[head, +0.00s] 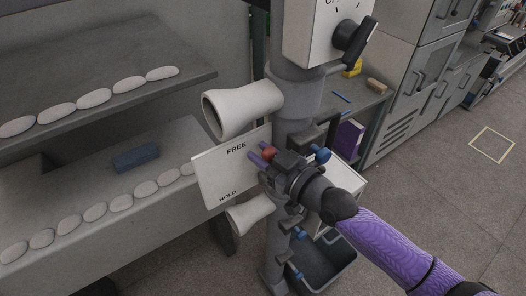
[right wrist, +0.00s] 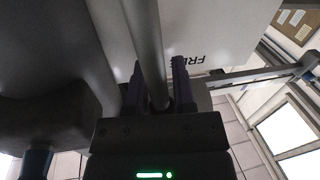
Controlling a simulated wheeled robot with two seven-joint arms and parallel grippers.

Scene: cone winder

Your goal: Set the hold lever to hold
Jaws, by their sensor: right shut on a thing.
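The white plate (head: 215,183) is lettered FREE near its top and HOLD near its bottom. The hold lever shows in the head view as a red knob (head: 269,153) near the FREE end, partly hidden by my gripper. My right gripper (head: 255,151) is at the lever, its purple fingers on either side of it. In the right wrist view a grey lever rod (right wrist: 149,40) runs between the fingers of my right gripper (right wrist: 156,85), which is shut on it. FREE also shows on the plate there. My left gripper is not in view.
A white cone (head: 245,108) sits above the plate and another (head: 250,214) below it. A switch box (head: 318,30) with a black knob (head: 355,38) is on the post above. Shelves (head: 95,180) with white oval pieces stand left. A dark bin (head: 325,262) sits below.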

